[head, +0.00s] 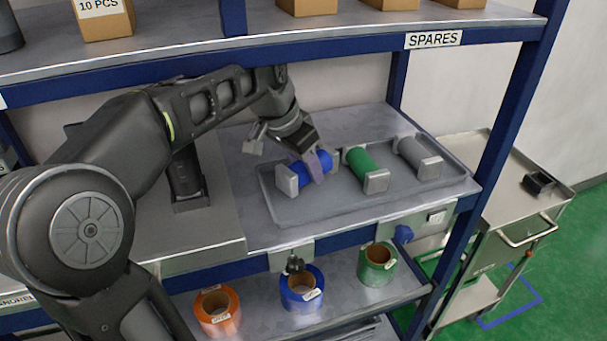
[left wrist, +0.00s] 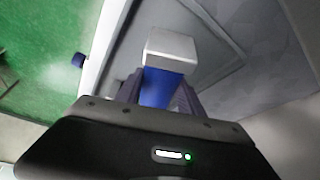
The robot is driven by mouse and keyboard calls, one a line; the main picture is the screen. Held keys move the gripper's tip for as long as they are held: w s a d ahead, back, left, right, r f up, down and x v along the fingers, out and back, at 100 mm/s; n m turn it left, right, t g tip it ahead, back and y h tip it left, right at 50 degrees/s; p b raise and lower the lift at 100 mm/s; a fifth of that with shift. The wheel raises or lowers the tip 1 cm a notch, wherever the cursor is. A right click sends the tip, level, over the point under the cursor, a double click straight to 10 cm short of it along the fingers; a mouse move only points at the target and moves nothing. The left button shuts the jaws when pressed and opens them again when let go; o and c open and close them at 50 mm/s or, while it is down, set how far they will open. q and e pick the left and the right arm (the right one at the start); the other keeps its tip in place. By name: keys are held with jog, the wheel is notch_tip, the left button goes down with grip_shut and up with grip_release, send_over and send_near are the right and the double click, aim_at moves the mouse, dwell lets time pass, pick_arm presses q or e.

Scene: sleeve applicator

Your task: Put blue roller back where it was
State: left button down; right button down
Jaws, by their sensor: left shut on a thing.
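The blue roller (head: 298,175) has a grey block at its near end and is at the left part of the grey tray (head: 330,211). My left gripper (head: 318,166) is shut on the blue roller from above. In the left wrist view the blue roller (left wrist: 160,88) is between the two fingers (left wrist: 160,95), with its pale end block beyond them. I cannot tell whether the roller rests on the tray or is slightly above it. My right gripper is not in view.
A green roller (head: 362,165) and a grey roller (head: 413,153) lie in the tray to the right. Orange (head: 217,309), blue (head: 302,288) and green (head: 377,264) tape rolls stand on the lower shelf. The SPARES shelf (head: 433,40) runs above. A cart (head: 510,200) stands at the right.

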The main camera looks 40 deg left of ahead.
aim_at(304, 177)
pick_arm(q)
jog(key=shift+w+a+r, duration=0.1)
jog(key=shift+w+a, duration=0.1)
jog(key=shift+a, duration=0.1)
jog(key=f, duration=0.3)
jog(key=shift+w+a+f+p, duration=0.1)
jog(key=shift+w+a+p, duration=0.05)
jog(key=shift+a+p, duration=0.15)
jog(key=shift+d+f, duration=0.1)
jog(key=shift+f, duration=0.15)
jog(key=shift+f, duration=0.15)
jog(key=c, duration=0.7)
grip_release()
